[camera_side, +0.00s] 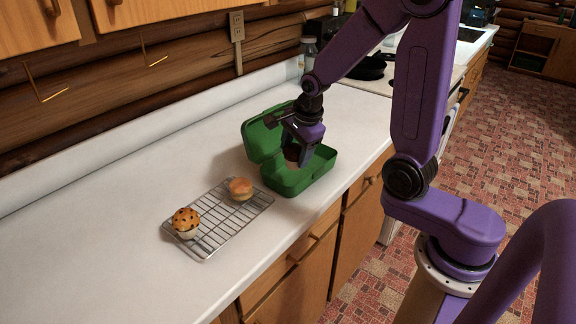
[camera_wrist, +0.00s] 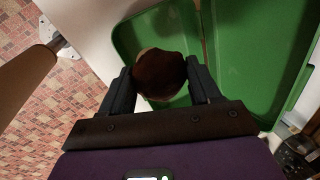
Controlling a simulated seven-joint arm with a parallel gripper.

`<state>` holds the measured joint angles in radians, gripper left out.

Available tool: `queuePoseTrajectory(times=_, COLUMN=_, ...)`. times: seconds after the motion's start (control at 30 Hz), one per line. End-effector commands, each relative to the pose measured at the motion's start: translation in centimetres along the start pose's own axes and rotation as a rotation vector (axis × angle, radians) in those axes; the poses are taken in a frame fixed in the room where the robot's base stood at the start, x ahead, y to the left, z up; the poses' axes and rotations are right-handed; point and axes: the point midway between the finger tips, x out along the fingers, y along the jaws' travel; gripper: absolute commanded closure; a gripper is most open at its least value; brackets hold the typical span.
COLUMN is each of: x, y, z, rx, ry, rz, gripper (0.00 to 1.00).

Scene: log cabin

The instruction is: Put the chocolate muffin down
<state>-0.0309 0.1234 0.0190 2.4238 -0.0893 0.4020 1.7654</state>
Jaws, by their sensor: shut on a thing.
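My gripper (camera_side: 297,150) is shut on the chocolate muffin (camera_side: 292,153), a dark brown muffin. In the wrist view the muffin (camera_wrist: 160,73) sits between the two fingers of my gripper (camera_wrist: 160,78), with its dark top facing the camera. The gripper holds it over the open green lunch box (camera_side: 312,177). In the wrist view the green box (camera_wrist: 140,32) lies behind and below the muffin. I cannot tell whether the muffin touches the box floor.
A wire cooling rack (camera_side: 223,227) on the white counter (camera_side: 110,215) carries a dotted muffin (camera_side: 186,222) and a plain golden bun (camera_side: 240,188). The box lid (camera_side: 262,138) stands open towards the wall. A jar (camera_side: 308,52) and a dark pan (camera_side: 368,68) are farther back. The left counter is clear.

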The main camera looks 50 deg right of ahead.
Motion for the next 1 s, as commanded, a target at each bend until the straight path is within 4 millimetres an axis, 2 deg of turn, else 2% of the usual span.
queuePoseTrajectory(times=0.13, x=1.9, y=-0.6, z=0.2, rx=-0.002, ry=0.000, rz=0.004, gripper=0.45)
queuePoseTrajectory(times=0.47, x=3.7, y=-1.4, z=0.4, rx=-0.002, ry=0.000, rz=0.003, gripper=0.45)
queuePoseTrajectory(times=0.7, x=6.2, y=-0.7, z=0.4, rx=-0.002, ry=0.001, rz=0.002, gripper=0.45)
queuePoseTrajectory(times=1.0, x=6.5, y=-0.6, z=0.4, rx=-0.001, ry=-0.001, rz=-0.001, gripper=0.45)
